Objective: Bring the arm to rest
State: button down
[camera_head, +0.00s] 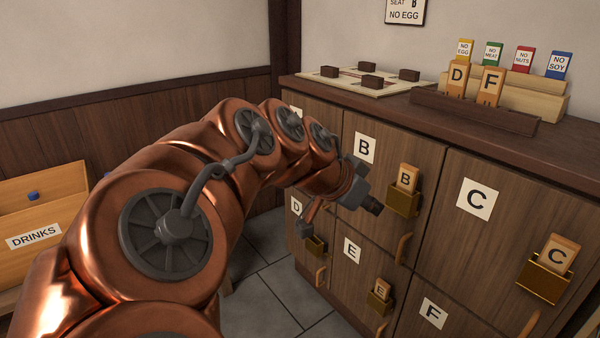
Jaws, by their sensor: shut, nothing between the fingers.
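My copper arm reaches from the lower left across the middle of the picture toward the wooden locker cabinet (470,135). My gripper (368,202) is at its end, in front of the B and D doors, just left of the B tag (407,177) in its brass holder (403,200). It is shut with nothing in it. My arm hides part of its fingers. I cannot tell whether it touches the cabinet.
Brass holders with tags C (557,254) and E (380,291) and door handles (404,248) stick out from the cabinet. Its top bears a board with dark blocks (374,82) and a rack (470,112) with tags D and F. A DRINKS box (40,215) stands left. Some floor (275,290) is clear.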

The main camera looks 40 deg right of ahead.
jog(key=s+a+r+n+y+p, duration=0.1)
jog(key=a+r+n+y+p, duration=0.2)
jog(key=a+r+n+p, duration=0.2)
jog(key=s+a+r+n+y+p, duration=0.2)
jog(key=a+r+n+p, duration=0.3)
jog(key=a+p, duration=0.8)
jog(key=s+a+r+n+y+p, duration=0.1)
jog(key=a+r+n+y+p, duration=0.3)
jog(key=a+n+p, duration=0.6)
jog(key=shift+s+r+n+p, duration=0.25)
jog(key=shift+r+p, duration=0.45)
jog(key=shift+p, duration=1.6)
jog(key=shift+w, duration=0.1)
